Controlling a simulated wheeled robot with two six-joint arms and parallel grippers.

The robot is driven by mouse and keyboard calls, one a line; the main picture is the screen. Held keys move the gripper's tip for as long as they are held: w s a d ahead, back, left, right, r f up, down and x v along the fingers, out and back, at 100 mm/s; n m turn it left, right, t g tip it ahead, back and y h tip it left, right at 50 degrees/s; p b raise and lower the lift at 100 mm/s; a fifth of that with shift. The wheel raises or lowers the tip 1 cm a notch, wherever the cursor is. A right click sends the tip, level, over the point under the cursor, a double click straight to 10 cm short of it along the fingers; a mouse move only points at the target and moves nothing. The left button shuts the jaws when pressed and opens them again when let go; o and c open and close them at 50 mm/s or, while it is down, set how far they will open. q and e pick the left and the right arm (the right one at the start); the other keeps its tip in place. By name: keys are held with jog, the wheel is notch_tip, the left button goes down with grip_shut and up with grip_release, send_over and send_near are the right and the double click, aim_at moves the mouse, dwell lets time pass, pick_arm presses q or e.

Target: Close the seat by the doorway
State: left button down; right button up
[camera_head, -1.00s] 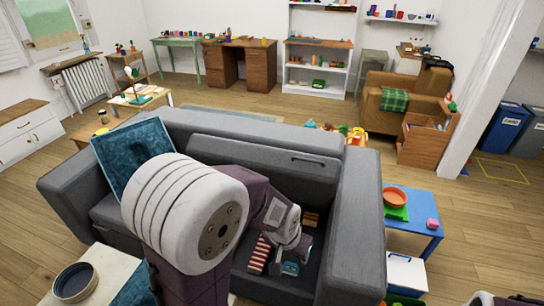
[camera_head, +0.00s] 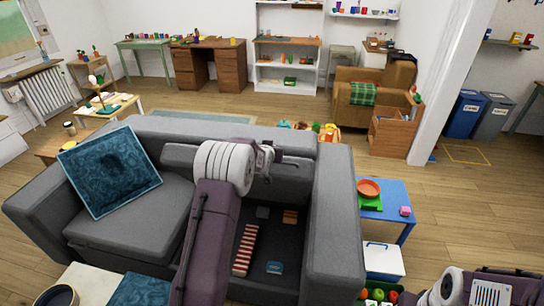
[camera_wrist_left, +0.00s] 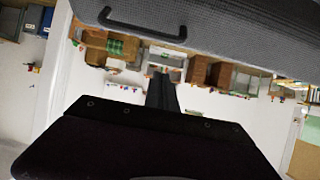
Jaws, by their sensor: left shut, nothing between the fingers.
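The grey sofa (camera_head: 150,215) has its right-hand seat open. That seat's lid (camera_head: 292,170) stands raised in front of the backrest, above a dark storage well (camera_head: 285,240). A red-and-white striped item (camera_head: 246,250), a blue item (camera_head: 274,267) and an orange-brown item (camera_head: 290,216) lie in the well. My left gripper (camera_head: 268,160) is shut and empty, up at the lid; I cannot tell if it touches. The left wrist view shows a grey padded panel with a dark handle (camera_wrist_left: 140,25), apart from the fingers (camera_wrist_left: 165,92). My right arm shows at the lower right; its gripper is out of view.
A teal cushion (camera_head: 108,172) leans on the left seat. A blue table (camera_head: 398,196) with an orange bowl (camera_head: 368,188) stands right of the sofa, with a white-and-blue box (camera_head: 383,262) nearer. A low table (camera_head: 88,285) is at front left.

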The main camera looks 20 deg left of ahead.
aim_at(272, 171)
pick_arm(q)
jog(key=x, duration=0.3)
jog(key=shift+s+d+f+p, duration=0.2)
jog(key=shift+s+f+p, duration=0.35)
jog(key=shift+s+f, duration=0.4)
jog(key=shift+s+d+f, duration=0.1)
jog(key=shift+s+f, duration=0.15)
jog(key=shift+f, duration=0.25)
